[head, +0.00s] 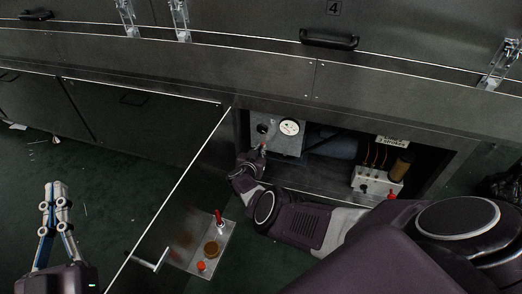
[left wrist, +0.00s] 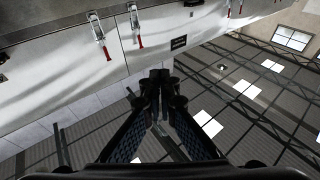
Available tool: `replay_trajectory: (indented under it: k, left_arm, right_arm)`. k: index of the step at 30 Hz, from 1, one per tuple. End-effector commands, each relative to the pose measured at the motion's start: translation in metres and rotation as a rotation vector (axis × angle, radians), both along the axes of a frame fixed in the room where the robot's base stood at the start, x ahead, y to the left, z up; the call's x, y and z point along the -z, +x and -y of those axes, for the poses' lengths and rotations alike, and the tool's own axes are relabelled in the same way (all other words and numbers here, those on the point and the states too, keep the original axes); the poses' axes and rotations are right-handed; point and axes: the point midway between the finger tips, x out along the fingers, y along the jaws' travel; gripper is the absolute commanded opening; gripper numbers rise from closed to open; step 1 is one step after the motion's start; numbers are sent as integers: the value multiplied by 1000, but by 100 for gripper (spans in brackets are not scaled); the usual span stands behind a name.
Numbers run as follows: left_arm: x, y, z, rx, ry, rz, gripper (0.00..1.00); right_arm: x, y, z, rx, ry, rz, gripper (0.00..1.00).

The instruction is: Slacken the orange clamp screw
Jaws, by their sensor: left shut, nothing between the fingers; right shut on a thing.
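A grey box (head: 284,142) with a round white gauge (head: 289,127) and a black knob (head: 262,129) sits inside the open low bay in the head view. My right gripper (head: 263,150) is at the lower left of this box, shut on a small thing. Only a faint reddish bit shows at its fingertips, and the fingers hide most of it. I cannot tell for sure that it is the orange clamp screw. My left gripper (head: 55,190) is shut and empty, raised over the dark floor at left. In the left wrist view its fingers (left wrist: 158,85) point toward a light cabinet front.
A pump unit (head: 378,184) with an amber cylinder and a "3 strokes" label stands at the bay's right.

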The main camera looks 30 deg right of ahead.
Motion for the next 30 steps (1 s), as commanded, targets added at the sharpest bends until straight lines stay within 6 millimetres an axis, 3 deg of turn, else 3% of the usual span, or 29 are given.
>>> replay_trajectory:
  k: [9,22,23,27,30]
  left_arm:
    - [-18,-6,1,5,-23,83,0]
    - [-20,-7,1,6,-25,93,0]
    - [-20,-7,1,6,-25,93,0]
    - [-20,-7,1,6,-26,91,0]
    - [-20,-7,1,6,-26,91,0]
  right_arm:
    - [0,1,-1,-2,-47,-56,0]
    - [0,1,-1,-3,-52,-61,0]
    - [0,1,-1,-2,-51,-60,10]
    - [0,1,-1,-2,-51,-60,24]
    - [0,0,0,-1,-51,-60,24]
